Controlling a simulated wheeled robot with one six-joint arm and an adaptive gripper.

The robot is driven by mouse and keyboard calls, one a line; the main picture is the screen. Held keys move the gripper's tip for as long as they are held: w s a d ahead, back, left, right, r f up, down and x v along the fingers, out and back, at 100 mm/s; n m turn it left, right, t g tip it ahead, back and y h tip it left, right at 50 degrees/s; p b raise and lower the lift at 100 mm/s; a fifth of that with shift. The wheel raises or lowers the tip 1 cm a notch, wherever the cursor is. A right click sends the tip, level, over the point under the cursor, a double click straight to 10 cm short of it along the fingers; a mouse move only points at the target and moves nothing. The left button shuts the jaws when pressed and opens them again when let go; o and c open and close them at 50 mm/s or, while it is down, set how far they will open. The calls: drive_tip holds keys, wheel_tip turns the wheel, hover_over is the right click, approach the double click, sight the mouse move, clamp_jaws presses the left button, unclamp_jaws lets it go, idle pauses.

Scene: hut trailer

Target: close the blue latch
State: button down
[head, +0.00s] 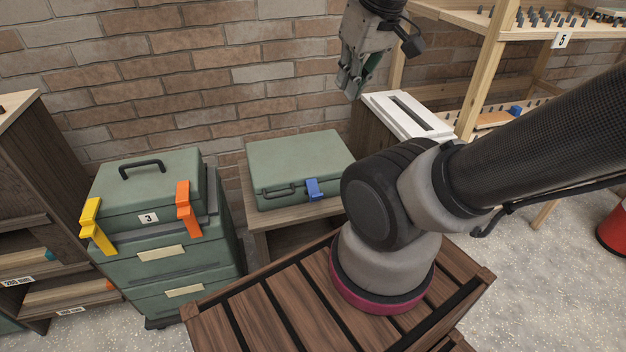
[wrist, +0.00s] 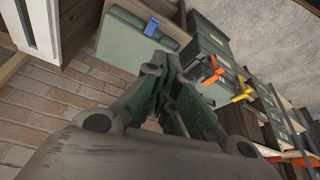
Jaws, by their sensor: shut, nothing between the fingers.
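The blue latch (head: 314,188) is on the front of a green case (head: 290,160), right of the case's dark handle. The case sits on a small wooden table (head: 258,222) against the brick wall. The latch also shows in the wrist view (wrist: 152,26), on the same case (wrist: 125,38). Whether it is fastened, I cannot tell. My gripper (head: 349,92) is shut and empty, raised in the air behind and to the right of the case, well apart from the latch. In the wrist view its fingers (wrist: 165,78) are together, with the case beyond them.
A green toolbox (head: 145,195) with a yellow latch (head: 92,225) and an orange latch (head: 187,208) stands to the left on drawers. A white slotted panel (head: 405,115) is right of the case. A wooden shelf (head: 492,70) stands at the right. Air above the case is clear.

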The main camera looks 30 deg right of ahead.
drive_tip(key=w+d+f+m+g, duration=0.15)
drive_tip(key=w+f, duration=0.25)
drive_tip(key=w, duration=0.6)
drive_tip(key=m+g, duration=0.1)
drive_tip(key=g, duration=0.2)
hover_over(314, 193)
drive_tip(key=w, duration=0.3)
wheel_tip(314, 193, down, 13)
wheel_tip(314, 193, down, 9)
drive_tip(key=w+d+g, duration=0.1)
drive_tip(key=w, duration=0.1)
drive_tip(key=shift+w+d+m, duration=0.2)
drive_tip(key=shift+d+m, duration=0.15)
drive_tip(key=shift+g, duration=0.25)
drive_tip(key=f, duration=0.3)
drive_tip(key=s+f, duration=0.1)
drive_tip(key=f, duration=0.6)
drive_tip(key=shift+s+a, duration=0.25)
drive_tip(key=shift+s, duration=0.15)
drive_tip(key=shift+s+a+f, duration=0.15)
drive_tip(key=shift+s+f, duration=0.1)
drive_tip(key=shift+s, duration=0.25)
drive_tip(key=shift+s+a+f, duration=0.15)
drive_tip(key=shift+s+f, duration=0.1)
drive_tip(key=shift+s, duration=0.25)
drive_tip(key=shift+s+a+f, duration=0.15)
drive_tip(key=shift+s+f, duration=0.2)
drive_tip(key=shift+s, duration=0.15)
